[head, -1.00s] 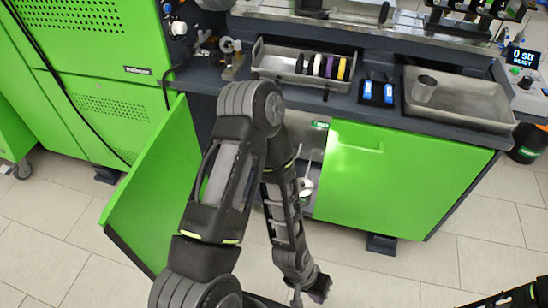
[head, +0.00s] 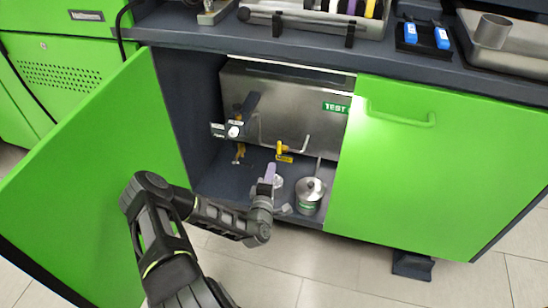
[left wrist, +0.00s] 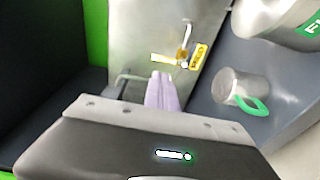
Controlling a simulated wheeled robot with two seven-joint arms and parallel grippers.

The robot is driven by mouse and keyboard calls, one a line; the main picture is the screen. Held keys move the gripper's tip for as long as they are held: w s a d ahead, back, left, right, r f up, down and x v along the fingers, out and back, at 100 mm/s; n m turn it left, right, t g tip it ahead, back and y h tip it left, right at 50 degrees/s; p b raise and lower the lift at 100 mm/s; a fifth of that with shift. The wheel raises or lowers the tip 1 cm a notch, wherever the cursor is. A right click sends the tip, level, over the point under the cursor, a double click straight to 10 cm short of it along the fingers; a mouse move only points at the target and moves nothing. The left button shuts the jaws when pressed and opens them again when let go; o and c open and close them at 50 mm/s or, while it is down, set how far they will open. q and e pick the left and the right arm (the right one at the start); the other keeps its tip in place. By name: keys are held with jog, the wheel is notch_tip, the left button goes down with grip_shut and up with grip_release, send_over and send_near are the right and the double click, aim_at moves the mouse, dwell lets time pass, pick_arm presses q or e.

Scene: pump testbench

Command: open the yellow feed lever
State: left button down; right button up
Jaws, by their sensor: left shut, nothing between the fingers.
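The yellow feed lever (head: 283,149) is on the valve at the lower front of a steel tank (head: 290,100), inside the open cabinet. A yellow tag (head: 284,158) hangs beside it. In the left wrist view the lever (left wrist: 166,59) points left from its brass valve, with the tag (left wrist: 198,56) at its right. My left gripper (head: 270,170) reaches into the cabinet opening, below and left of the lever. Its lavender fingers (left wrist: 161,88) are shut and empty, apart from the lever. My right gripper is out of view.
The open green door (head: 95,185) stands left of my arm; the closed door (head: 440,170) bounds the right.

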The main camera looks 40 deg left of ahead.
aim_at(279, 150)
pick_arm(q)
jog(key=shift+s+a+r, duration=0.1)
jog(key=shift+s+a, duration=0.05)
jog(key=shift+a, duration=0.45)
jog(key=b+x, duration=0.3)
jog(key=x, duration=0.7)
